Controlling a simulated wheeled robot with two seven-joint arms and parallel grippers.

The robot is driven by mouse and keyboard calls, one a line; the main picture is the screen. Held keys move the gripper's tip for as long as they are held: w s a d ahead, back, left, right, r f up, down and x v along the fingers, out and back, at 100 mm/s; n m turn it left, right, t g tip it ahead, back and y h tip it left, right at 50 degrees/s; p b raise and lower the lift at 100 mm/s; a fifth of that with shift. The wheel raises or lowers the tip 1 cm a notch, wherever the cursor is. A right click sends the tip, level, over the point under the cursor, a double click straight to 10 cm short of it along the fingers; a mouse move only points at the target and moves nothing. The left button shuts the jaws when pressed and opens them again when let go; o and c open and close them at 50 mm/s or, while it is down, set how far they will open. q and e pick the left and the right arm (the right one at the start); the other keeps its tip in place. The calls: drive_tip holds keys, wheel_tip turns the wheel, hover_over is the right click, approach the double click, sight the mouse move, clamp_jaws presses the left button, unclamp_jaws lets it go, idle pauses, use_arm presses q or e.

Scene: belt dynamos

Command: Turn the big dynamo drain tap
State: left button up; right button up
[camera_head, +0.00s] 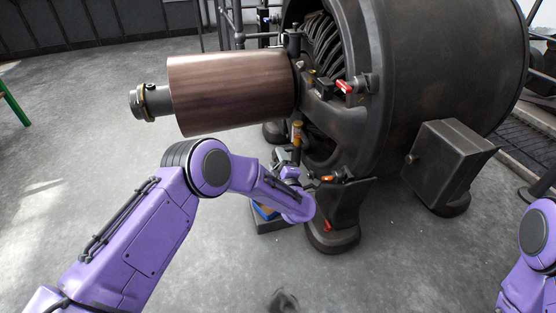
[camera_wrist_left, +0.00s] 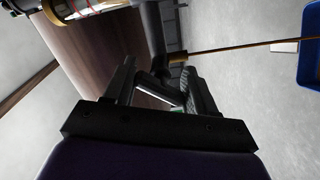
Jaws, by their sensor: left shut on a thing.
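The big dynamo (camera_head: 440,60) is a large dark machine with a brown cylinder (camera_head: 230,90) on its shaft. My left gripper (camera_head: 287,158) is low by its near side, under the shaft end and beside the dark pedestal. In the left wrist view, the gripper (camera_wrist_left: 162,88) is shut on a small dark bar with a pale edge, which looks like the drain tap's lever. The tap is mostly hidden by my fingers and arm. My right gripper is out of view.
Red-handled parts sit on the dynamo, one high (camera_head: 344,87) and one low (camera_head: 327,178). A blue tray (camera_head: 266,211) stands on the floor below my left wrist. A dark box (camera_head: 445,165) juts out at right.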

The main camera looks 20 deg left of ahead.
use_arm(q)
drive_tip(key=n, duration=0.2)
drive_tip(key=shift+d+n, duration=0.1)
drive_tip(key=shift+n, duration=2.1)
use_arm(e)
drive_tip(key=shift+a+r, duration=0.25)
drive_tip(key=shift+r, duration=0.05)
use_arm(q)
drive_tip(key=o, duration=0.9)
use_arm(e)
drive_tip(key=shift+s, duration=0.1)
use_arm(q)
drive_tip(key=shift+s+d+r+p, duration=0.15)
drive_tip(key=shift+s+p, duration=0.15)
drive_tip(key=shift+p, duration=0.15)
drive_tip(key=shift+p+v, duration=1.95)
drive_tip(key=shift+v, duration=3)
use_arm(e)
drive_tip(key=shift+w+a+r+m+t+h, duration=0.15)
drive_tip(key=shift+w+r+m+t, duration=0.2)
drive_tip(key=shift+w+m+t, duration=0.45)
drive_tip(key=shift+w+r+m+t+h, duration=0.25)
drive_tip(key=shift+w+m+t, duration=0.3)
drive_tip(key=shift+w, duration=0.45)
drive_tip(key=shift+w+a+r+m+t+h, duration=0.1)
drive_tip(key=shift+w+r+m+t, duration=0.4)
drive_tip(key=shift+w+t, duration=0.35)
